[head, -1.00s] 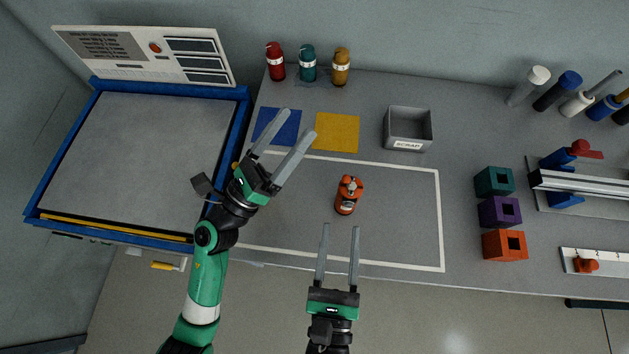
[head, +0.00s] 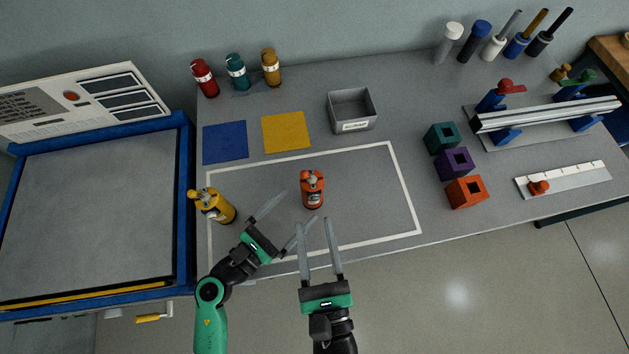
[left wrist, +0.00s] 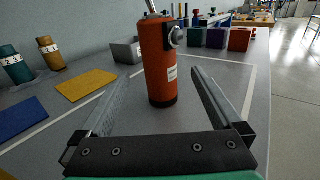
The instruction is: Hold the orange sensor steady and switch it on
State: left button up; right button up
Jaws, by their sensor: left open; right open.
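The orange sensor (head: 312,190) stands upright inside the white outline on the bench. It is a small cylinder with a pale label and a fitting on top. In the left wrist view the orange sensor (left wrist: 157,65) rises ahead of and between the fingers, with a round metal knob on its upper side. My left gripper (head: 284,215) is open and empty, just left of and in front of the sensor; it also shows in the left wrist view (left wrist: 160,85). My right gripper (head: 318,222) is open and empty, in front of the sensor at the bench's near edge.
A yellow sensor (head: 213,206) stands at the outline's left edge, near my left arm. Red, teal and another yellow cylinder (head: 271,68) stand at the back. A scrap bin (head: 352,110) lies behind the outline. Colored blocks (head: 455,163) sit to the right. The outline's right half is clear.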

aim_at(321, 182)
pick_arm(q)
jog(key=x, duration=0.9)
jog(key=shift+w+d, duration=0.15)
jog(key=shift+w, duration=0.05)
jog(key=shift+c, duration=0.2)
